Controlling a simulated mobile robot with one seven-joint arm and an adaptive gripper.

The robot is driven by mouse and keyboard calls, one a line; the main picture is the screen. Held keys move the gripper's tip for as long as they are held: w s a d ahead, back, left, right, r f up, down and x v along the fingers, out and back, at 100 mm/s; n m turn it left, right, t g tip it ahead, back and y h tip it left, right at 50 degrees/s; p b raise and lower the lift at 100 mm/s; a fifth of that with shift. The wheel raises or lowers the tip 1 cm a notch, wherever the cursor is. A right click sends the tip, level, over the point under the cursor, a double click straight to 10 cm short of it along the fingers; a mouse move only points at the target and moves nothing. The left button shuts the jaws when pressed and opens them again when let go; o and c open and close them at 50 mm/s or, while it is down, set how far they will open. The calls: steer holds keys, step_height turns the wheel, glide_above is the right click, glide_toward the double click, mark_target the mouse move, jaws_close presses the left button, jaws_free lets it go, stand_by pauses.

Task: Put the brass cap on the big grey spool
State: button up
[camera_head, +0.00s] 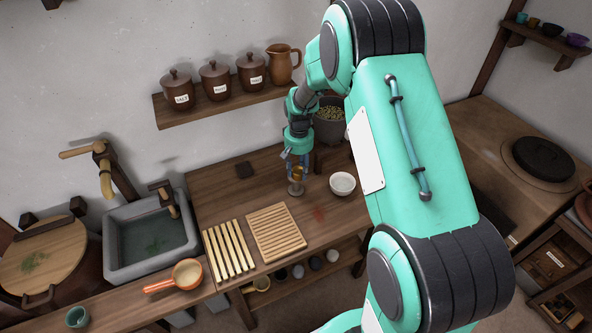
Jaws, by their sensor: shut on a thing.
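My gripper (297,165) points down over the wooden counter, near its back edge. It is shut on a small brass-coloured thing that looks like the brass cap (297,174). Directly under it stands a grey spool-shaped thing (296,189), which looks like the big grey spool. The cap appears at or just above the spool's top; I cannot tell whether they touch. My gripper's fingers partly hide the cap, and no second spool is clearly visible.
A white bowl (342,184) stands close on the right. A slatted wooden board (276,232) lies in front, with pale strips (229,250) beside it. A stone sink (150,240) is further left. My arm hides the counter's right part.

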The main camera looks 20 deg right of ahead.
mark_target(296, 168)
steer(key=shift+w+d+f, duration=0.1)
steer(key=shift+w+d, duration=0.1)
steer(key=shift+w, duration=0.85)
steer(key=shift+w+d+f, duration=0.1)
steer(key=shift+w+d, duration=0.1)
steer(key=shift+w, duration=0.85)
steer(key=shift+f, duration=0.1)
steer(key=shift+f+b, duration=0.65)
steer(key=shift+f, duration=1)
steer(key=shift+f, duration=0.15)
steer(key=o, duration=1.2)
steer(key=shift+c, duration=0.2)
step_height(296, 168, up, 12)
steer(key=p, duration=0.2)
steer(key=shift+r, duration=0.2)
